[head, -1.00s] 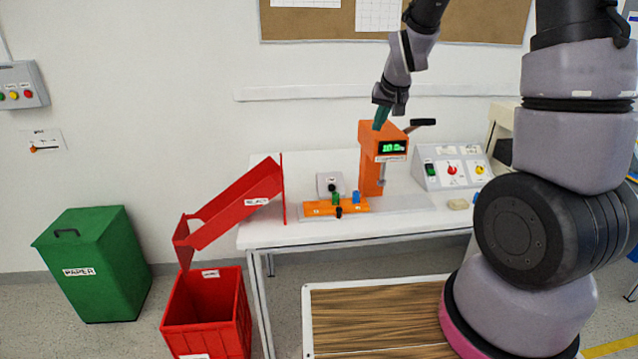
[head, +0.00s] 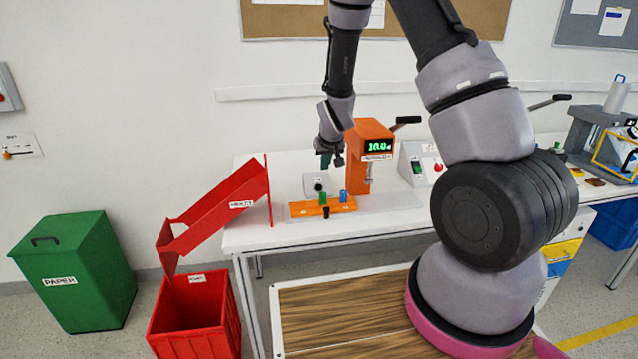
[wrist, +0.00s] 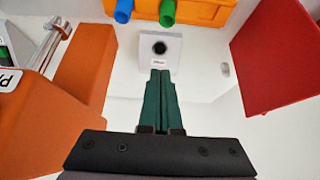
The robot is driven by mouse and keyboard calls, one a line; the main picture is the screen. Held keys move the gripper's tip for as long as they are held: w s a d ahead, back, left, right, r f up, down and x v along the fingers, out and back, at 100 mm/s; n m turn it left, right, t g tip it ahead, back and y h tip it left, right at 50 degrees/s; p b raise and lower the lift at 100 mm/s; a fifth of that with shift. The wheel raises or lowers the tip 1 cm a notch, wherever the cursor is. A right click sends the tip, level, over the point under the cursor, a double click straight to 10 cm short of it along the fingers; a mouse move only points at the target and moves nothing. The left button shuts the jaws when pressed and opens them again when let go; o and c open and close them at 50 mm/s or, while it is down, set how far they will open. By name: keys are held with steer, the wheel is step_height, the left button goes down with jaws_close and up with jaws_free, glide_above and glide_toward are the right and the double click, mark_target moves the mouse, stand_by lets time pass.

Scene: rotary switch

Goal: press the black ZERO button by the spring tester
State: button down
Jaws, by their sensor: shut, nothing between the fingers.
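The black ZERO button (wrist: 159,47) sits on a small light-grey box in the wrist view. The box stands on the white table, and the button also shows in the head view (head: 318,187). The orange spring tester (head: 369,158) with a green lit display stands to the right of the box. My gripper (wrist: 160,74) has its green fingers together, with nothing between them. In the wrist view its tips overlap the near edge of the box, just short of the button. In the head view my gripper (head: 325,162) hangs above the box. Whether the tips touch the box cannot be told.
An orange fixture (head: 318,208) with green and blue pegs (head: 343,196) lies in front of the box. A red chute (head: 215,215) slopes down at the left to a red bin (head: 195,320). A control box with knobs (head: 417,163) stands right of the tester.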

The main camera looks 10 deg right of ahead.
glide_toward(319, 187)
steer(key=x, duration=0.5)
steer(key=shift+s+f, duration=0.1)
steer(key=shift+f, duration=0.15)
steer(key=shift+w+f, duration=0.5)
steer(key=shift+w, duration=0.05)
